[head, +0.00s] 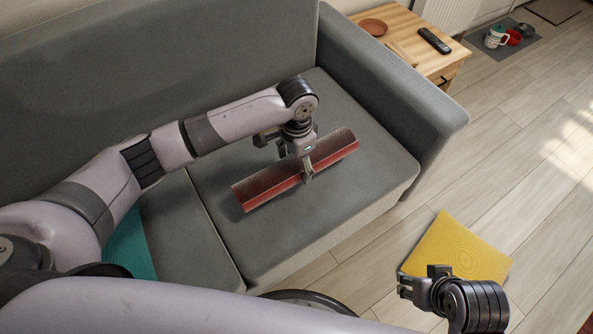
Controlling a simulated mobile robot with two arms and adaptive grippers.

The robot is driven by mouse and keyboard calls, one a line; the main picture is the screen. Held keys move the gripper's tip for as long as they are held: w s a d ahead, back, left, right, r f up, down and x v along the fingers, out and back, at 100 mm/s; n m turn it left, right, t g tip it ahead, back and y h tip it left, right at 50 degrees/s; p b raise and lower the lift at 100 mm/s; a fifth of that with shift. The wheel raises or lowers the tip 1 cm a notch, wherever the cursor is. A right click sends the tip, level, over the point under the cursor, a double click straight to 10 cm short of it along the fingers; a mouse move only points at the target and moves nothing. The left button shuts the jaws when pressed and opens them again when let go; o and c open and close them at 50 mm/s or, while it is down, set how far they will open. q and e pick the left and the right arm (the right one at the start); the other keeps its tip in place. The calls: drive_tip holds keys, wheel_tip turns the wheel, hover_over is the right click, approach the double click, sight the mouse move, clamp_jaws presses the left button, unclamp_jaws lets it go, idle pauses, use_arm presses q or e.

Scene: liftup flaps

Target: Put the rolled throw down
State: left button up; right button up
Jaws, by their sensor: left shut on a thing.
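The rolled throw (330,150) is a long red roll with a greyish top. It lies slantwise at the right seat cushion of the grey sofa (270,235); I cannot tell whether it touches the cushion or hangs just above it. My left gripper (307,174) points down at the middle of the roll and is shut on it, hiding a small part of it. My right gripper (405,283) is at the lower right, over the floor and in front of a yellow square, away from the throw. Its finger opening is not clear.
The yellow square (455,245) lies on the wooden floor. A teal cloth (128,245) is on the left seat. A wooden side table (400,25) with a brown plate (373,27) and a remote (434,41) stands beyond the armrest.

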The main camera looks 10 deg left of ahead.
use_arm(q)
wheel_tip(320, 180, down, 3)
drive_tip(key=shift+f+b, duration=0.15)
drive_tip(key=shift+b, duration=0.2)
drive_tip(key=shift+f, duration=0.3)
use_arm(e)
drive_tip(key=w, duration=0.1)
drive_tip(key=w+t, duration=0.1)
drive_tip(key=shift+w+a+f, duration=0.2)
drive_tip(key=shift+w+a, duration=0.1)
drive_tip(key=shift+a, duration=0.1)
use_arm(q)
drive_tip(key=o, duration=1.6)
drive_tip(key=shift+f, duration=0.1)
drive_tip(key=shift+c, duration=0.2)
use_arm(e)
drive_tip(key=shift+s+d, duration=0.1)
drive_tip(key=shift+s, duration=0.1)
drive_tip(key=shift+f, duration=0.1)
